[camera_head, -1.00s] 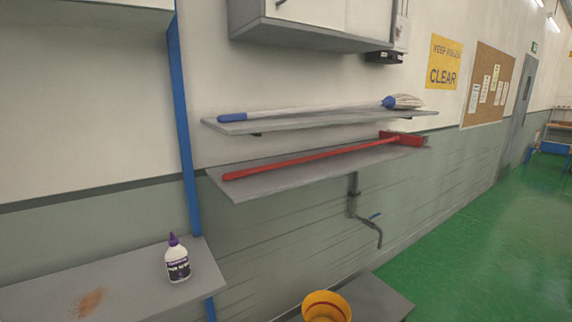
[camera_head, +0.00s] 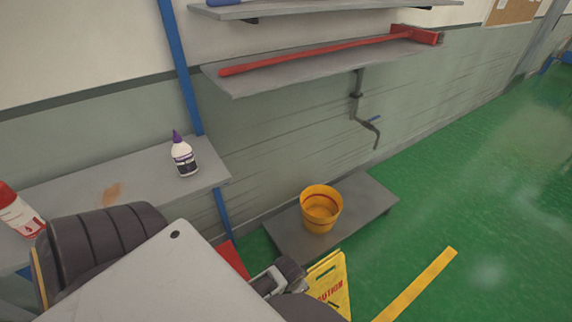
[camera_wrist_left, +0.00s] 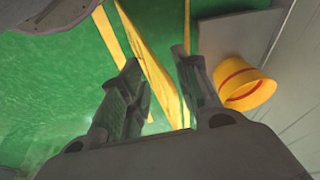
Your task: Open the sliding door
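I cannot make out a sliding door in any view now; only a grey upright strip (camera_head: 549,42), perhaps part of a door, shows at the upper right edge of the head view. My left gripper (camera_wrist_left: 158,65) is open and empty in the left wrist view, its two fingers apart with the yellow caution sign (camera_wrist_left: 150,70) beyond them. My right gripper is not in view.
A yellow bucket (camera_head: 321,208) stands on a low grey platform (camera_head: 378,195). A bottle (camera_head: 184,158) stands on the left shelf (camera_head: 150,170). A red broom (camera_head: 330,50) lies on the wall shelf (camera_head: 235,87). A pipe (camera_head: 357,95) sticks out below. Green floor (camera_head: 480,210) is open at right.

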